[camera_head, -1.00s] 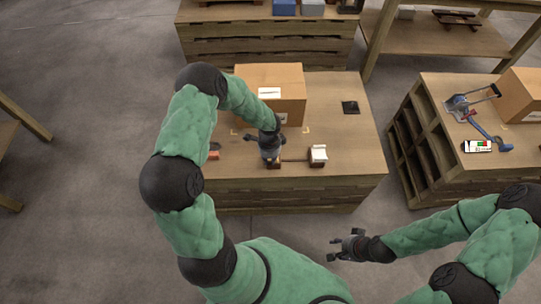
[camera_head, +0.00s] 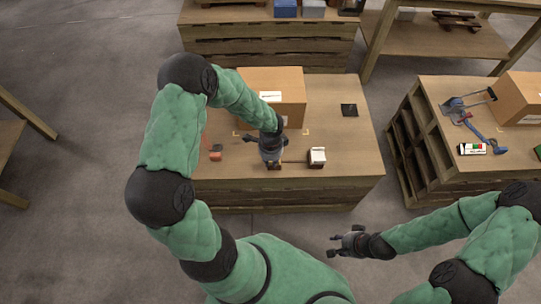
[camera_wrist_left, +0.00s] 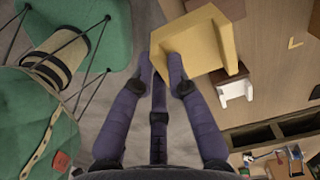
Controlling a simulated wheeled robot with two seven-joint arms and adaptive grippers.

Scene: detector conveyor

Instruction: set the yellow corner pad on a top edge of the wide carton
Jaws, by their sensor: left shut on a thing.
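The yellow corner pad (camera_wrist_left: 203,42) is an angled yellow piece at the fingertips of my left gripper (camera_wrist_left: 160,65) in the left wrist view. The left gripper is shut on it. In the head view my left gripper (camera_head: 272,163) is over the front of the middle table, in front of a brown carton (camera_head: 285,90), apart from it. The pad cannot be made out there. The carton is closed, with a white label on top, and my left forearm covers part of it. My right gripper (camera_head: 347,242) is open and empty, in front of the table.
On the middle table (camera_head: 345,150) are a small brown and white item (camera_head: 317,157) right of my left gripper, an orange-red item (camera_head: 215,152) left of it, and a black square (camera_head: 349,110). A right-hand table holds another carton (camera_head: 522,98) and tools.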

